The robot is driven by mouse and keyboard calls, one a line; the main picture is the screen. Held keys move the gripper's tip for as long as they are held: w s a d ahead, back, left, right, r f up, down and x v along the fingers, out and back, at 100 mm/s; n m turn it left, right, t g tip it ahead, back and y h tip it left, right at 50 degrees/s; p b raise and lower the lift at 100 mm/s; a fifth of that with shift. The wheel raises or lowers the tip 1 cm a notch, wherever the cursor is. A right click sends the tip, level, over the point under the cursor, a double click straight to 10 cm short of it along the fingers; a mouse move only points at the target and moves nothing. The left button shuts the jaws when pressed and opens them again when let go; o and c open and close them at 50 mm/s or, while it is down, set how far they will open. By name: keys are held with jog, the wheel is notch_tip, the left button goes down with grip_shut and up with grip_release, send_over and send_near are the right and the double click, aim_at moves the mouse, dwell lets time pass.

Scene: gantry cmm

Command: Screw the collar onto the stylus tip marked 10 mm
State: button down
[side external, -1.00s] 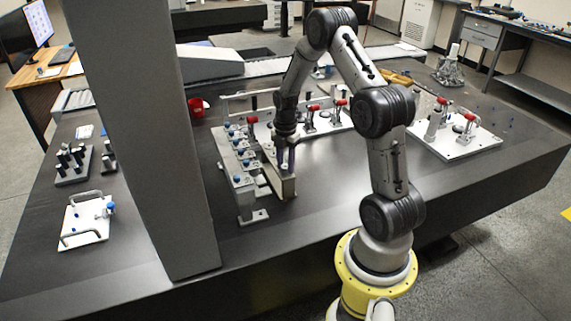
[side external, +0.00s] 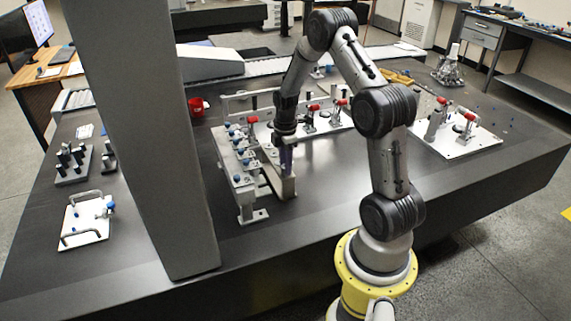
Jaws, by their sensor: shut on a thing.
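My gripper (side external: 286,166) points down at the right side of a grey rack (side external: 243,190) that carries several blue-tipped styli (side external: 238,150). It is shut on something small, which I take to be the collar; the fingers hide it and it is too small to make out. The fingertips are close to a light metal block (side external: 288,187) at the rack's right side. I cannot tell whether they touch it. No 10 mm marking can be read, so I cannot tell which stylus tip bears it.
A tall grey column (side external: 160,150) stands left of the rack. A white plate with red-handled clamps (side external: 456,135) lies at the right. A red cup (side external: 195,106) stands behind the rack. A white plate with handles (side external: 86,222) lies at the left. The front table strip is clear.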

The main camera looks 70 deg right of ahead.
jog(key=shift+c, duration=2.4)
grip_release()
jog(key=shift+r, duration=0.1)
notch_tip(320, 180, up, 14)
